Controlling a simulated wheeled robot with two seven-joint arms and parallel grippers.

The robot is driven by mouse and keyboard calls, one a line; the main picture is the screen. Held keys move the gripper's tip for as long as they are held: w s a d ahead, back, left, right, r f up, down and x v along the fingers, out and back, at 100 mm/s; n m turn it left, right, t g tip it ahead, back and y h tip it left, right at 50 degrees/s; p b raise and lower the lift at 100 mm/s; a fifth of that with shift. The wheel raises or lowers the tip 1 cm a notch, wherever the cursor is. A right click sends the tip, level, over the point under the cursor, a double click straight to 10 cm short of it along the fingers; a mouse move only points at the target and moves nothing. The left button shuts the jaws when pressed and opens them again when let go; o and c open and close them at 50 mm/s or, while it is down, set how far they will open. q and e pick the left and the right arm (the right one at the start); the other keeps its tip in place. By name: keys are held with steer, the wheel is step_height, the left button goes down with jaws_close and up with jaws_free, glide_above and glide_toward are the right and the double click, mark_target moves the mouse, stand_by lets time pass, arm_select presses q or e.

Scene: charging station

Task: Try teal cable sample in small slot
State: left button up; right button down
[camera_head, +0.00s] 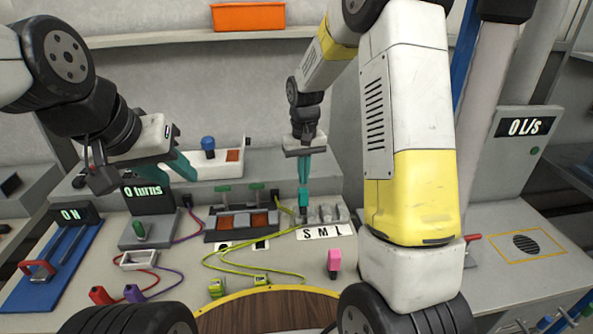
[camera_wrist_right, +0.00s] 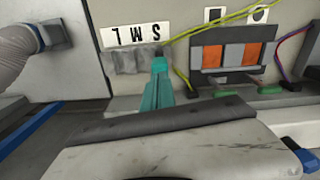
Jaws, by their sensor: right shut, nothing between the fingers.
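My right gripper (camera_head: 304,205) points straight down with its teal fingers together at the left end of the small grey slot block (camera_head: 327,213). In the right wrist view the shut fingers (camera_wrist_right: 158,68) reach the block's end beside the letter S on the S M L label (camera_wrist_right: 133,34). The fingertips hide that end of the block, so the small slot cannot be seen clearly. I cannot pick out a teal cable sample apart from the teal fingers. My left gripper (camera_head: 184,168) hangs at the left above the bench, away from the slots; its finger gap is unclear.
A tray with orange pads (camera_head: 257,221) and green-yellow cables (camera_head: 232,262) lie left of the slots. The "0 turns" box (camera_head: 148,232) and blue switch board (camera_head: 55,268) are at left. My right forearm covers the bench right of the slots.

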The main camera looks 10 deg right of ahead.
step_height(320, 180, up, 8)
stand_by(0.5)
stand_by(0.5)
steer(key=s+d+r+t+y, duration=0.1)
steer(key=s+d+r+t, duration=0.15)
steer(key=s+r, duration=0.7)
steer(key=s+r+m+t+y, duration=0.1)
steer(key=s+r+t, duration=0.1)
steer(key=s, duration=1.2)
steer(key=shift+s+t, duration=0.3)
steer(key=shift+t, duration=0.55)
